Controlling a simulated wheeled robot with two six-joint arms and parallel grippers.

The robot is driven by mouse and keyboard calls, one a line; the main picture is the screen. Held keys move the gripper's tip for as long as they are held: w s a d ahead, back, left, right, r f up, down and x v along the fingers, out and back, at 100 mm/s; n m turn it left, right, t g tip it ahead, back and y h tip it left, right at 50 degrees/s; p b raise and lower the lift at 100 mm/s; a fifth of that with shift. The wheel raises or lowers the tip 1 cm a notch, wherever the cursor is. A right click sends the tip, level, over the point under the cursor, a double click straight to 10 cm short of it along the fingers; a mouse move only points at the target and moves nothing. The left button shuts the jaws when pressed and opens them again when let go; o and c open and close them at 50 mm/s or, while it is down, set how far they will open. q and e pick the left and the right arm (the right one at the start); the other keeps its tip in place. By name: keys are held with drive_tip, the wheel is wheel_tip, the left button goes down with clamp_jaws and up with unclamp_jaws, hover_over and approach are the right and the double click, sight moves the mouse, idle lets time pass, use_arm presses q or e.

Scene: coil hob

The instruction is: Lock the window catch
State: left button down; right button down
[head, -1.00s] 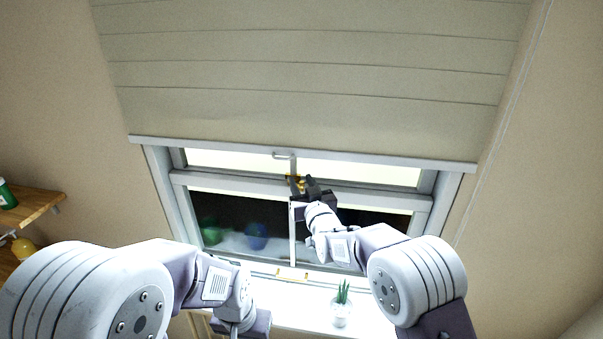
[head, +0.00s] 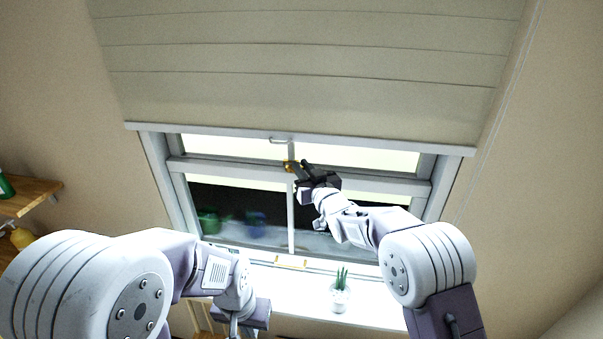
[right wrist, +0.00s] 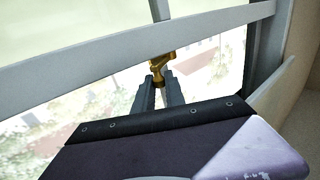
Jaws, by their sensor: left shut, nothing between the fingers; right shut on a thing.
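The brass window catch (head: 290,166) sits at the middle of the window's meeting rail (head: 235,171), and shows at the centre of the right wrist view (right wrist: 161,68). My right gripper (head: 298,168) reaches it from the right in the head view. In the right wrist view the two dark fingers of this gripper (right wrist: 157,82) are shut on the catch's lower brass end. The fingers partly cover that end, and I cannot tell whether the catch is locked. My left gripper (head: 250,316) is low in the head view, shut and away from the window; its fingertips are hardly visible.
A potted plant (head: 340,292) stands on the white sill (head: 375,308). Wooden shelves (head: 30,196) are at the far left.

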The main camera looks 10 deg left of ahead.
drive_tip(key=shift+w+d+n+g+y, duration=0.2)
drive_tip(key=shift+n+g+y, duration=0.1)
drive_tip(key=shift+n+y, duration=0.15)
drive_tip(key=n+g+y+p, duration=0.1)
drive_tip(key=g+y+p, duration=0.1)
drive_tip(key=w+n+g+y+p, duration=0.1)
drive_tip(key=shift+w+d+r+n+p, duration=0.1)
drive_tip(key=shift+d+r+n+p, duration=0.15)
drive_tip(key=shift+n+p, duration=0.1)
drive_tip(key=shift+w+f+n+g+y+b, duration=0.2)
drive_tip(key=shift+f+n+g+y+b, duration=0.1)
drive_tip(key=shift+n+g+y+b, duration=0.3)
drive_tip(key=shift+w+n+g+y+b, duration=0.2)
drive_tip(key=shift+n+g+y+b, duration=0.3)
drive_tip(key=shift+g, duration=0.4)
drive_tip(key=shift+a, duration=0.1)
drive_tip(key=c, duration=1.5)
unclamp_jaws()
drive_tip(key=shift+o, duration=0.5)
drive_tip(key=shift+s+a+r, duration=0.1)
drive_tip(key=shift+s+r, duration=0.05)
